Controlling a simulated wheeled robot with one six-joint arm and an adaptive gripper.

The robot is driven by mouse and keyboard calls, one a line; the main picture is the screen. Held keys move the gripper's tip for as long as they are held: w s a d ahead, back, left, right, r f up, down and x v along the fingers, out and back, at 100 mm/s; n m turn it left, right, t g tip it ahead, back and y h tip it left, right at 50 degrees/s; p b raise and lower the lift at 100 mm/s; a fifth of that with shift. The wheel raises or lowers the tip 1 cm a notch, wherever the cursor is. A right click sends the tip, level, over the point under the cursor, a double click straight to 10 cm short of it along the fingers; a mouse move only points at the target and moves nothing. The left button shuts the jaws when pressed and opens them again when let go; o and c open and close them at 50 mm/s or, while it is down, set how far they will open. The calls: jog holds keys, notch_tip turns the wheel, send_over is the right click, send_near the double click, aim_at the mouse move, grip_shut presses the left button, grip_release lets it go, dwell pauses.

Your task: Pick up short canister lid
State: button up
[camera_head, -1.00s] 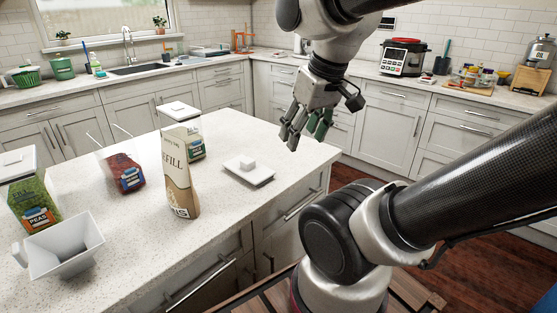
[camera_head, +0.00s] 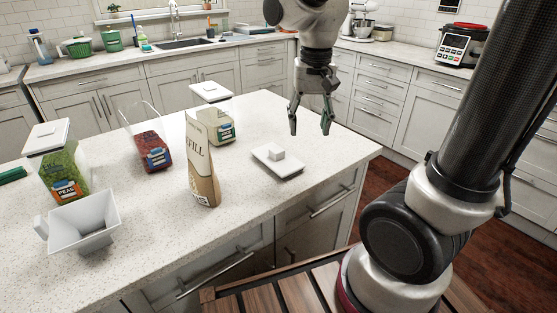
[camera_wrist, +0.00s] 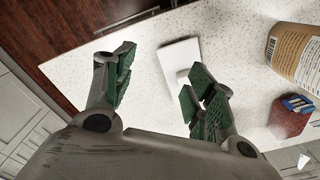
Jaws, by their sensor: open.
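The white square canister lid (camera_head: 288,168) with a block-like knob lies flat on the pale counter, right of the paper refill bag (camera_head: 203,165). It also shows in the wrist view (camera_wrist: 178,57), partly covered by a finger. My gripper (camera_head: 311,128) points down, open and empty, above the counter, behind and to the right of the lid in the head view. In the wrist view my gripper (camera_wrist: 160,78) has its green-padded fingers spread, with the lid between and beyond them. A clear canister without a lid (camera_head: 152,148) holds reddish contents, left of the bag.
A lidded canister (camera_head: 220,128) stands behind the bag. A lidded peas canister (camera_head: 62,172) and a white scoop (camera_head: 84,222) stand at the left. The counter (camera_head: 250,215) is clear in front of the lid. Cabinets and a sink line the back.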

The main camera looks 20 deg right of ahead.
aim_at(274, 150)
jog(key=w+a+f+m, duration=0.1)
jog(key=w+m, duration=0.1)
jog(key=w+a+f+m, duration=0.1)
jog(key=w+a+m, duration=0.1)
jog(key=m, duration=0.1)
jog(key=w+a+f+m, duration=0.1)
jog(key=w+a+m, duration=0.1)
jog(key=shift+a+m+g, duration=0.15)
jog(key=shift+m+g, duration=0.15)
jog(key=m, duration=0.1)
jog(key=w+m, duration=0.1)
jog(key=shift+a+m, duration=0.25)
jog(key=shift+m, duration=0.15)
jog(key=shift+f+m, duration=0.1)
jog(key=shift+m, duration=0.2)
jog(key=f, duration=0.7)
jog(key=shift+a+f, duration=0.25)
jog(key=c, duration=1.2)
